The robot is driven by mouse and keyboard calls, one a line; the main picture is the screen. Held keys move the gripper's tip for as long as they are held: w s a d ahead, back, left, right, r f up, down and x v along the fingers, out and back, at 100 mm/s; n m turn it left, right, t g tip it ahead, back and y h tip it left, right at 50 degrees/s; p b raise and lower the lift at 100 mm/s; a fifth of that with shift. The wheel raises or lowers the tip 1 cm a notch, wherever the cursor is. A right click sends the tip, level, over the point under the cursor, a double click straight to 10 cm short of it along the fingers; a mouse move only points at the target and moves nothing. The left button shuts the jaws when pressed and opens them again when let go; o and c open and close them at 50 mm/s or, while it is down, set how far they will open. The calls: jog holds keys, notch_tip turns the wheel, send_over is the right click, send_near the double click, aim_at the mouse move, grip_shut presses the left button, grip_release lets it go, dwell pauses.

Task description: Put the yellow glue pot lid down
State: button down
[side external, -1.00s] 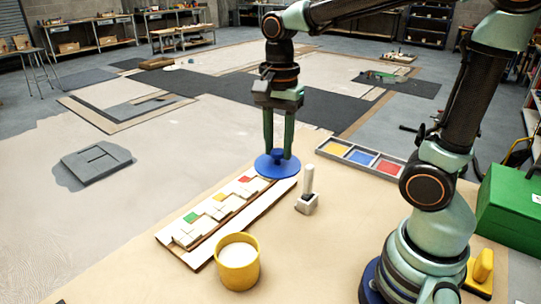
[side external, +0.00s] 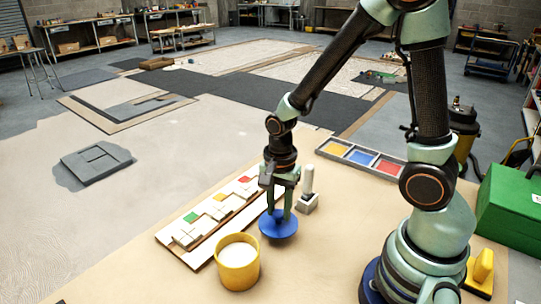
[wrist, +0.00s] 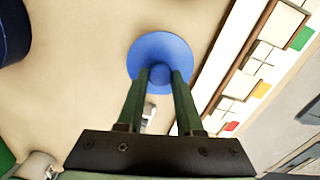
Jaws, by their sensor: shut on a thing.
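A round blue lid (side external: 277,231) with a raised knob is held by its knob in my gripper (side external: 279,214). It lies roughly flat, just right of the yellow glue pot (side external: 238,268). I cannot tell whether its underside touches the table. The wrist view shows the lid (wrist: 146,48) with the fingertips of my gripper (wrist: 160,73) closed on both sides of its knob. The yellow pot stands upright and open, with pale cream content. No yellow lid shows.
A mosaic panel (side external: 170,240) with white, red, yellow and green tiles lies to the left. A white-handled tool (side external: 308,183) stands behind the lid. A tray (side external: 344,152) with yellow, blue and red sections lies further back.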

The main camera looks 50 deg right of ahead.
jog(key=shift+f, duration=1.6)
jog(key=shift+f, duration=0.15)
jog(key=c, duration=0.6)
grip_release()
jog(key=shift+o, duration=0.2)
notch_tip(320, 180, up, 12)
notch_tip(320, 180, up, 9)
jog(key=n+t, duration=0.5)
jog(key=n, duration=0.8)
send_over(279, 212)
jog(key=s, duration=0.2)
jog(key=shift+d+r+n+t, duration=0.15)
jog(key=shift+r+n, duration=0.25)
jog(key=shift+n, duration=0.3)
jog(key=shift+a+r+n+t, duration=0.15)
jog(key=shift+r+n, duration=0.2)
jog(key=shift+n, duration=0.35)
jog(key=shift+d, duration=0.1)
